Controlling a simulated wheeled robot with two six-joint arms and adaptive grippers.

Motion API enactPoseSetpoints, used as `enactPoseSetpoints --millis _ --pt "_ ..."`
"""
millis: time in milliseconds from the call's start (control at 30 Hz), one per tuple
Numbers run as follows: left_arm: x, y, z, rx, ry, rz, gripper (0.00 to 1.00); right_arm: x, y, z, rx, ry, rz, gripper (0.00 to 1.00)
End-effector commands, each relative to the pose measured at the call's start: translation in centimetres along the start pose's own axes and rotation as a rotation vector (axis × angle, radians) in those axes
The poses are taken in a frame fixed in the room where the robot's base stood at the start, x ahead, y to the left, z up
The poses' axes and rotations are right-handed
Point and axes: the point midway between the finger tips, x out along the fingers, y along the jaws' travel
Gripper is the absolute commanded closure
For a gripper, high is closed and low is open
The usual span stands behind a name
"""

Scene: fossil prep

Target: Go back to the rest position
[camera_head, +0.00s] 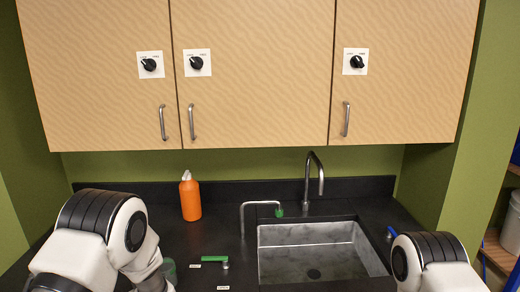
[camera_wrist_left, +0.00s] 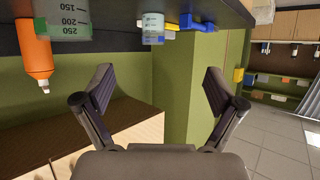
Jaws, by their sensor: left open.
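My left arm comes in at the lower left of the head view, bent over the black counter (camera_head: 120,190). My left gripper (camera_wrist_left: 158,76) shows in the left wrist view with its two dark fingers spread wide and nothing between them. That view is upside down. My right arm shows at the lower right of the head view; its gripper is out of frame.
An orange bottle (camera_head: 190,198) stands at the back of the counter, left of the sink (camera_head: 315,250). A graduated beaker (camera_wrist_left: 62,20) shows in the wrist view. Wooden cabinets (camera_head: 255,75) hang above.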

Motion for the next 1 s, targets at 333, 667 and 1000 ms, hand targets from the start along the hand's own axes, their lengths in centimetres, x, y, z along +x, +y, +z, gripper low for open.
enactPoseSetpoints --millis 333,667,1000 --pt "2.1 -5.2 11.4 0.147 -0.130 -0.026 0.06 4.3 0.0 0.0 -0.002 0.001 0.000 0.56" --pt "-2.7 -14.7 30.5 0.503 -0.534 0.150 0.06 9.5 0.1 0.0 -0.001 0.000 0.000 0.56" --pt "-15.9 -21.4 38.3 0.706 -0.985 0.429 0.06 10.1 0.1 0.0 -0.001 0.000 0.000 0.56"
